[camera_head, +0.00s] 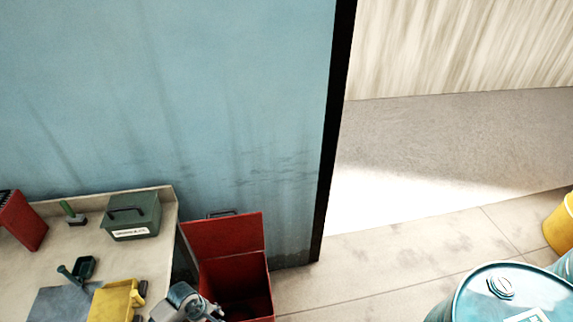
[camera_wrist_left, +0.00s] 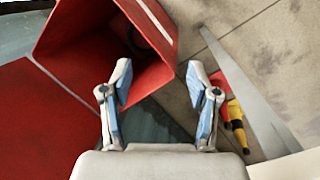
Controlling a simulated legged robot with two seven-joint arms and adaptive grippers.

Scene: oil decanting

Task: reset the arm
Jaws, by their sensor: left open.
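My left gripper (camera_head: 207,310) is at the bottom of the head view, in front of the open red bin. In the left wrist view its two fingers (camera_wrist_left: 159,80) are spread apart with nothing between them. The red bin (camera_head: 222,282) stands on the floor beside the workbench with its lid (camera_head: 225,236) raised. Its opening and red wall (camera_wrist_left: 85,35) fill the upper left of the wrist view, close to the fingers. I cannot tell whether they touch. Something dark shows inside it. My right gripper is not in view.
The workbench (camera_head: 60,255) holds a green toolbox (camera_head: 132,218), a yellow container (camera_head: 112,302), a dark green scoop (camera_head: 78,270) and a green-handled brush (camera_head: 73,214). A blue drum (camera_head: 470,300) stands at lower right. The floor (camera_head: 390,265) between is clear. A yellow-and-red object (camera_wrist_left: 234,115) shows in the wrist view.

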